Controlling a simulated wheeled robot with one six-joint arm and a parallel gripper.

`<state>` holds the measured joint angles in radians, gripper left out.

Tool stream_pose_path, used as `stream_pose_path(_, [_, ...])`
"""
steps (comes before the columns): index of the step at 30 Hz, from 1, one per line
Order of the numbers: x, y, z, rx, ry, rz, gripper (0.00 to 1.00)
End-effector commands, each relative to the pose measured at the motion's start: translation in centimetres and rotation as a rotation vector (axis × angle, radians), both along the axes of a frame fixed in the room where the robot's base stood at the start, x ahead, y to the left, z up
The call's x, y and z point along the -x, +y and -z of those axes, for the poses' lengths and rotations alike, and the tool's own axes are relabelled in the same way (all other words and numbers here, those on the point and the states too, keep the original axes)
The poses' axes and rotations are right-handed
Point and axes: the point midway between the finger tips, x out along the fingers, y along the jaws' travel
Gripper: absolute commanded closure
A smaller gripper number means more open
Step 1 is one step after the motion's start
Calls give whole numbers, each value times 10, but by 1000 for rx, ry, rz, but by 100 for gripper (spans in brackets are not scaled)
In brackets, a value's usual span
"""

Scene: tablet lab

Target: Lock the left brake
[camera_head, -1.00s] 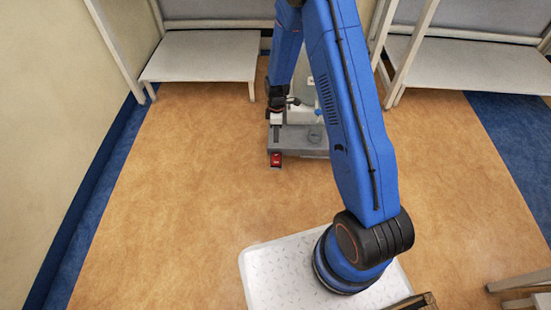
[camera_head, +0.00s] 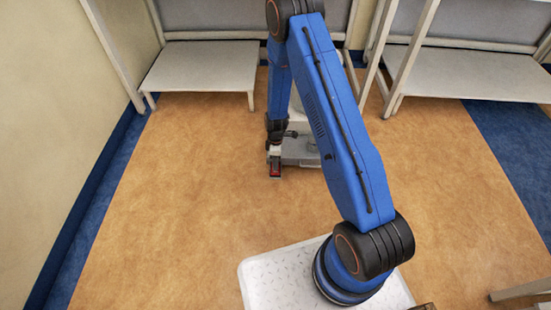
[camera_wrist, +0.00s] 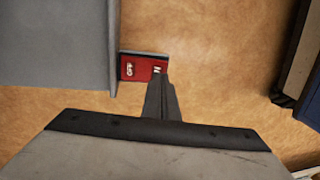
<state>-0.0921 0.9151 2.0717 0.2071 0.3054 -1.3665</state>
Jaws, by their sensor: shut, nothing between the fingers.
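The left brake is a small red pedal (camera_head: 275,171) at the front left corner of the grey wheeled machine (camera_head: 300,160). In the wrist view the red pedal (camera_wrist: 130,68) sticks out from the side of the grey body (camera_wrist: 60,45), with small white markings on it. My gripper (camera_wrist: 158,78) is shut and empty, its fingertips overlapping the pedal's right end in this view. I cannot tell whether they touch it. In the head view my gripper (camera_head: 274,155) points down just above the pedal. My arm hides much of the machine.
A white bench (camera_head: 203,72) stands behind on the left, and another white table (camera_head: 465,75) on the right. The tan floor (camera_head: 170,190) around the machine is clear. A wall (camera_head: 60,110) runs along the left.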

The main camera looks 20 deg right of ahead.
Motion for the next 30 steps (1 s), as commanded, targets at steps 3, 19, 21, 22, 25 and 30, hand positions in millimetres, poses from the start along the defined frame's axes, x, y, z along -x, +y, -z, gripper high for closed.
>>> stream_pose_path(3, [2, 1, 12, 0, 2, 0, 100])
stream_pose_path(19, [3, 1, 22, 0, 0, 0, 100])
stream_pose_path(21, [4, 1, 23, 0, 0, 0, 100])
stream_pose_path(22, [5, 2, 25, 0, 1, 0, 100])
stream_pose_path(25, [7, 3, 29, 0, 1, 0, 100])
stream_pose_path(30, [7, 2, 29, 0, 1, 0, 100])
